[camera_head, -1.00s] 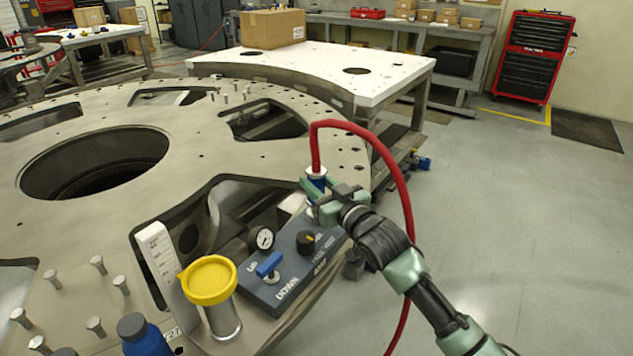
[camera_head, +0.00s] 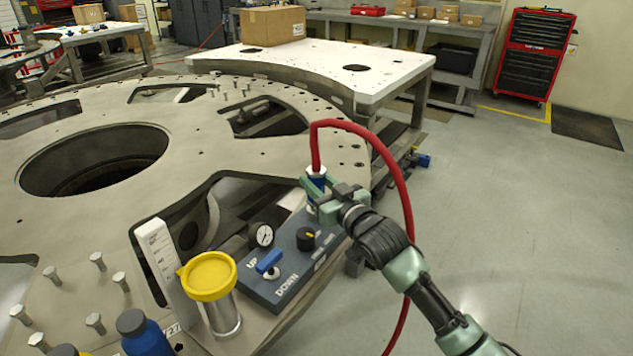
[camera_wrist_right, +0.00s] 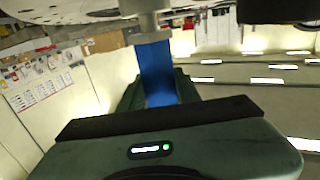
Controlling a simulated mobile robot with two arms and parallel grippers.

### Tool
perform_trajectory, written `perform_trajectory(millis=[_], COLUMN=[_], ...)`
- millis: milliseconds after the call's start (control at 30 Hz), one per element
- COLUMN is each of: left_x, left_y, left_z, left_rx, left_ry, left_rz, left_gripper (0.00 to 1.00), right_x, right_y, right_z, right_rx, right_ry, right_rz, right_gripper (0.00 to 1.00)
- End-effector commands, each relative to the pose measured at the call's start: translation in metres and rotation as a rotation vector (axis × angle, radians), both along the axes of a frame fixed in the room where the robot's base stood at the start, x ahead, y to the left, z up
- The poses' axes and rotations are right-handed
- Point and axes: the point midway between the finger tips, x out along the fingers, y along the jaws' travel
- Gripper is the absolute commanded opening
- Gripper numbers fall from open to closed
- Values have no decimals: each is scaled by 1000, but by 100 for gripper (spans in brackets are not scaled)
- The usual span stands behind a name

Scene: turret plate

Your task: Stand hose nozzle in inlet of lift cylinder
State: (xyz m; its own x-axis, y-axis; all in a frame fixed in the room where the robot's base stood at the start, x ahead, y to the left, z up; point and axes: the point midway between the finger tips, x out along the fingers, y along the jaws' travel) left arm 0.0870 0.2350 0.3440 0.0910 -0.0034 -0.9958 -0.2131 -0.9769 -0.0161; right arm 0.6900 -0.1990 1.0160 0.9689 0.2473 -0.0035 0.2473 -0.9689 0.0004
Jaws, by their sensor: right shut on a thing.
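My right gripper (camera_head: 316,188) is shut on the hose nozzle (camera_head: 317,172), a blue body with a pale collar and a red hose (camera_head: 398,185) arching from its top. The nozzle is roughly upright beside the far right corner of the control box. In the right wrist view the blue nozzle (camera_wrist_right: 157,72) sits between the fingers, with a grey metal part at the top. A silver cylinder with a yellow top (camera_head: 209,277) stands left of the box. I cannot clearly identify the lift cylinder's inlet; the gripper hides the nozzle's lower end. My left gripper is not in view.
The control box (camera_head: 285,288) has a gauge, knob and blue lever. A white scale (camera_head: 160,262), several bolts and a blue bottle (camera_head: 143,335) are nearby. The large turret plate (camera_head: 190,150) has wide openings. A white table (camera_head: 330,68) stands behind; floor at right is clear.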

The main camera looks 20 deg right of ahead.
Motion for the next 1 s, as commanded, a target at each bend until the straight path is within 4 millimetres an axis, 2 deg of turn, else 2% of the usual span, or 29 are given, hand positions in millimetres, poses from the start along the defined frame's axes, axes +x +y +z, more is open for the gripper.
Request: perform_trajectory(millis=[1000], left_x=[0], left_y=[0], left_z=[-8], left_rx=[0], left_ry=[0], left_rz=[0], left_gripper=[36], right_x=[0], right_y=[0], right_z=[-14], right_rx=[1], right_ry=[-3], right_rz=[0], right_gripper=[0])
